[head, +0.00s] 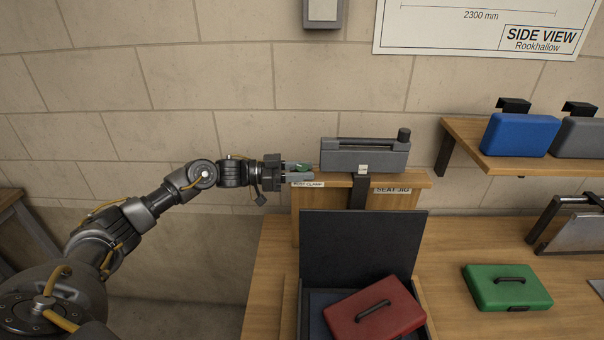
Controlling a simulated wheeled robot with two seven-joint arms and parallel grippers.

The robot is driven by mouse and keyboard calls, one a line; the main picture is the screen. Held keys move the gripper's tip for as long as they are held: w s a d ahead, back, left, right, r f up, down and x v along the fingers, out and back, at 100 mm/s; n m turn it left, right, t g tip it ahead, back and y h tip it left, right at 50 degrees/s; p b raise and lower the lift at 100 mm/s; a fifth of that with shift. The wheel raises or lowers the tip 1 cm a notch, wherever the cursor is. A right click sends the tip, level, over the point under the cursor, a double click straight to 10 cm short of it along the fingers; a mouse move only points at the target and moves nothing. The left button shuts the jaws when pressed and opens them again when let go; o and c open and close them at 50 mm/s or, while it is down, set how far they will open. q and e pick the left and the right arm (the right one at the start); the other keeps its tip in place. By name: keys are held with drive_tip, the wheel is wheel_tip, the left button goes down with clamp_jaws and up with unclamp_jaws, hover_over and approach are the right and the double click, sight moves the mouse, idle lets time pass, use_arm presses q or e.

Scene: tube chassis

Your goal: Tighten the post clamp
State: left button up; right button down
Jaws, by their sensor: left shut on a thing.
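The post clamp is marked by a small label (307,184) on the left end of a wooden stand. Just above that label, a small green part (304,168) shows at my left gripper (300,170). My left gripper reaches in level from the left and is shut on this green part, mostly hidden by the fingers. I cannot tell how far the clamp is turned. A grey jig body (360,155) with a dark knob at its right end sits on the stand, just right of the fingers. My right gripper is not in view.
A "SEAT JIG" label (393,189) is on the stand. Below, an open dark case (362,240) holds a red case (375,313). A green case (507,287) lies on the bench at right. A shelf (465,135) carries blue (518,135) and grey cases.

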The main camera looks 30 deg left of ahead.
use_arm(q)
drive_tip(key=o, duration=1)
drive_tip(key=b+v, duration=0.4)
drive_tip(key=v, duration=0.6)
drive_tip(key=shift+s+a, duration=0.2)
drive_tip(key=shift+a, duration=0.15)
